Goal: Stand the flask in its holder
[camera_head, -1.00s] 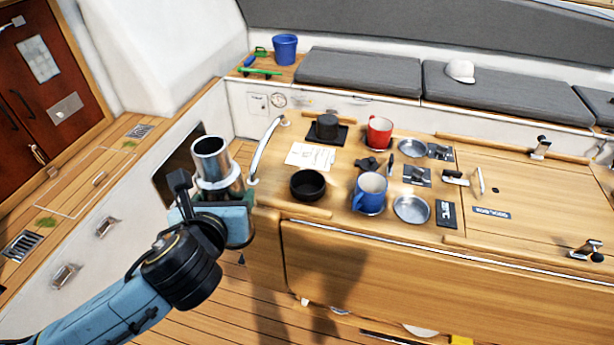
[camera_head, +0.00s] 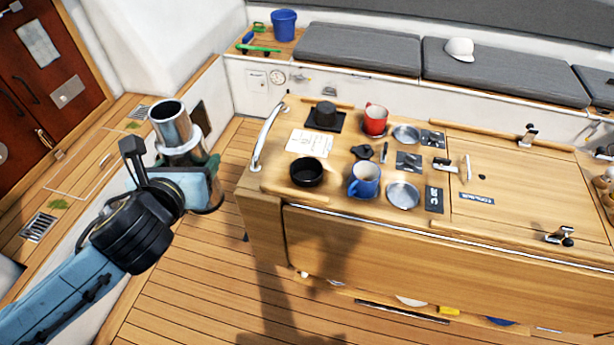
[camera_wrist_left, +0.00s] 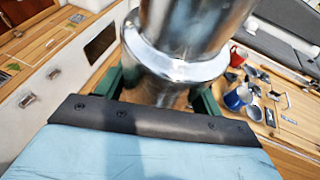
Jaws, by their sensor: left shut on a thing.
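The flask (camera_head: 171,124) is a shiny steel cylinder with an open top and a wider collar. My left gripper (camera_head: 196,168) is shut around it below the collar and holds it nearly upright, left of the table and apart from it. In the left wrist view the flask (camera_wrist_left: 178,45) stands between the green fingers (camera_wrist_left: 160,92); its top is cut off. A round black open cup (camera_head: 306,172), which looks like the holder, stands at the table's front left and is empty. My right gripper is not in view.
The wooden table (camera_head: 264,182) has a metal rail (camera_head: 267,135) at its left end. Near the black cup are a blue mug (camera_head: 364,180), a paper sheet (camera_head: 310,142), a black lidded piece (camera_head: 325,115) and a red mug (camera_head: 375,120). Steel dishes sit further right. Floor is clear left of the table.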

